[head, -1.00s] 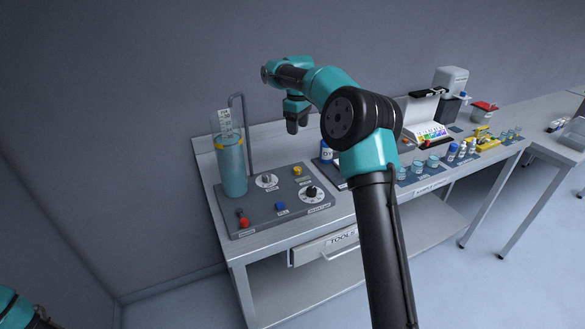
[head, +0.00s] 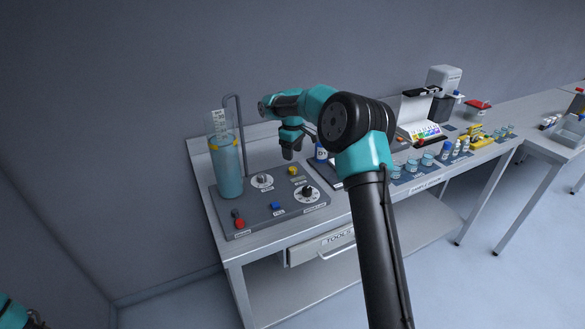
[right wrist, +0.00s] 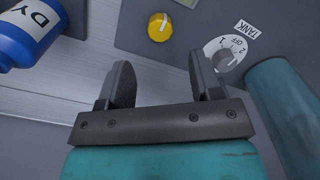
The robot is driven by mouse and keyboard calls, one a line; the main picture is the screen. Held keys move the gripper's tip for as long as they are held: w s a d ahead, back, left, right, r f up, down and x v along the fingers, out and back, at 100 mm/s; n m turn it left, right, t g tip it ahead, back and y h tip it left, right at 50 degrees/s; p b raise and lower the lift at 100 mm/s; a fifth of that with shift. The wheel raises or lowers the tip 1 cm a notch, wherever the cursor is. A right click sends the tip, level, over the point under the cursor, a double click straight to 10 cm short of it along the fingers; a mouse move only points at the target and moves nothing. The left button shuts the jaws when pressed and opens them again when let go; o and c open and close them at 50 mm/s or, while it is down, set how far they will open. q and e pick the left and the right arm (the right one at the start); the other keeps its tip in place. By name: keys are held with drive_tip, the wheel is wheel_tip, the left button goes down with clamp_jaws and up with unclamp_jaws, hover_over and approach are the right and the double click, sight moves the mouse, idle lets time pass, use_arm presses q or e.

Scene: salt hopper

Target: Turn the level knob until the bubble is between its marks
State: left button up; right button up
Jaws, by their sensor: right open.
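My right gripper (head: 289,150) is open and empty, pointing down above the back right of the grey control panel (head: 225,217). In the right wrist view its two fingers (right wrist: 164,85) are apart with bare table between them. A yellow knob with a white line (right wrist: 160,27) lies beyond the fingertips there; it also shows on the panel in the head view (head: 293,170). A grey knob on a white TANK dial (right wrist: 226,60) is beyond the right finger. A black knob (head: 307,192) sits on a white dial at the panel's right. I cannot make out a bubble or its marks.
A tall cylinder of blue liquid (head: 229,170) stands on the panel's left, near a bent pipe (head: 242,130). A red knob (head: 239,223) and blue button (head: 276,206) are at the front. A blue DY-labelled bottle (right wrist: 35,30) stands right of the panel.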

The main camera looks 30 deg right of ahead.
sight(293, 168)
wheel_tip(293, 168, down, 7)
drive_tip(key=shift+f, duration=0.2)
idle(0.3)
drive_tip(key=c, duration=0.9)
